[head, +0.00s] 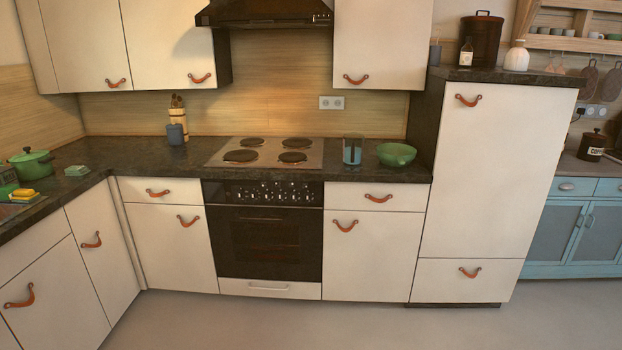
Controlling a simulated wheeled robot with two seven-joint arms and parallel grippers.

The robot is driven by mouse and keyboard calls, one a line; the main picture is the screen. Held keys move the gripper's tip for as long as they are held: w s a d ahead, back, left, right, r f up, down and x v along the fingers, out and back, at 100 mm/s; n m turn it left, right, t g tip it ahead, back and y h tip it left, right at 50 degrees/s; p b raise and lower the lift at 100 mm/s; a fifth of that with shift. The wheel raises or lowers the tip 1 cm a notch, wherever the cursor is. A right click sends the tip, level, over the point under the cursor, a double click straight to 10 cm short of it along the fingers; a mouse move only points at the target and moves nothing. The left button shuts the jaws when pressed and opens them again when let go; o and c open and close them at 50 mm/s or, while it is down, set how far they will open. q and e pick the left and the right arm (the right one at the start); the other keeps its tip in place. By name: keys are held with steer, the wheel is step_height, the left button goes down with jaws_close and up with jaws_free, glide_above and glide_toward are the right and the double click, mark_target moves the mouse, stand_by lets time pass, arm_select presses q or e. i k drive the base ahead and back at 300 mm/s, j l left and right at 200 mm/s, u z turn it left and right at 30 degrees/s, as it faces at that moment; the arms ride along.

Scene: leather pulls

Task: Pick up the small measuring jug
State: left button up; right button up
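A small clear bluish jug (352,149) stands upright on the dark countertop, just right of the stove hob. It looks like the measuring jug, but any markings are too small to tell. A green bowl (396,154) sits close to its right, apart from it. Neither of my grippers is in the head view, and nothing touches the jug.
The hob (267,153) with dark plates lies left of the jug. The tall cabinet (494,175) rises right of the bowl. The countertop (340,172) is clear in front of the jug. A green pot (32,163) stands far left. The floor (270,325) is clear.

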mark_target(353, 151)
steer(key=i+j+z, duration=0.85)
steer(key=i, duration=0.15)
steer(key=i+j+z, duration=0.4)
steer(key=i+j, duration=0.05)
steer(key=j, duration=0.05)
